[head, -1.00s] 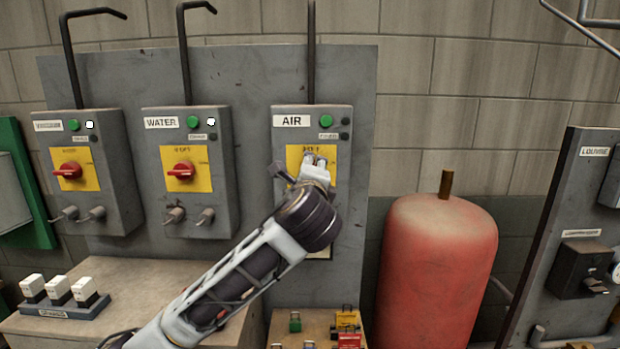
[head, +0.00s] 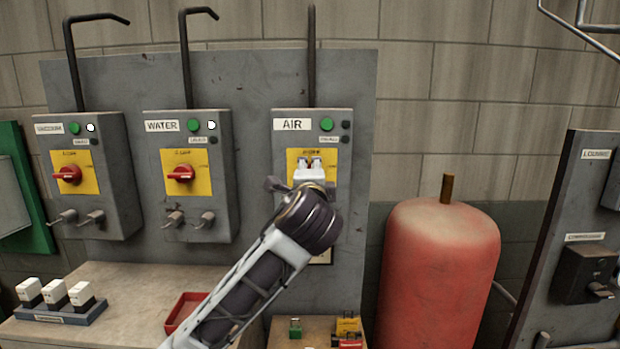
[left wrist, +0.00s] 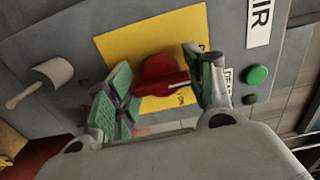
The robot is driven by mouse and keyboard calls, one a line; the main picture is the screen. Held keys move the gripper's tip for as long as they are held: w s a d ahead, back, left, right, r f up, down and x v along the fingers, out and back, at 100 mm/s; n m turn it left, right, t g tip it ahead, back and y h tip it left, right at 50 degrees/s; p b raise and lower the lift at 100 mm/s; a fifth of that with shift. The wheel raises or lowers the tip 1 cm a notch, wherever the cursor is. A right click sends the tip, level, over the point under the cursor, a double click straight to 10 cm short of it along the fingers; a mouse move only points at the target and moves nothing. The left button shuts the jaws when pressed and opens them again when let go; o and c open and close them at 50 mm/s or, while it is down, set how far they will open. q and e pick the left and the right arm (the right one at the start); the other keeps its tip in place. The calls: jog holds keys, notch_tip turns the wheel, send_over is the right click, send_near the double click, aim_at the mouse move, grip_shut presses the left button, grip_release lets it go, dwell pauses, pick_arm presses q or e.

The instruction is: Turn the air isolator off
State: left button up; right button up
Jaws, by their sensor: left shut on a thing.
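The AIR isolator box (head: 345,215) hangs on the grey panel, right of the VACUUM and WATER boxes. Its yellow plate (head: 293,158) is partly covered by my left gripper (head: 311,163) in the head view. In the left wrist view the red rotary handle (left wrist: 162,80) sits on the yellow plate (left wrist: 125,50), between the green-padded fingers of my left gripper (left wrist: 165,88). My left gripper is shut on the red handle. The AIR green lamp (head: 326,124) is above the plate; it also shows in the left wrist view (left wrist: 257,75). My right gripper is not in view.
The WATER box (head: 222,200) and VACUUM box (head: 115,205) stand to the left. A red tank (head: 437,270) stands right of the panel. Below are a bench with a red tray (head: 178,308) and white blocks (head: 54,293), and a small stand with padlocks (head: 347,326).

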pick_arm(q)
jog(key=o, duration=0.7)
jog(key=shift+f, duration=0.1)
jog(key=shift+o, duration=0.2)
jog(key=shift+s, duration=0.2)
jog(key=s, duration=1.1)
jog(key=shift+s, duration=0.35)
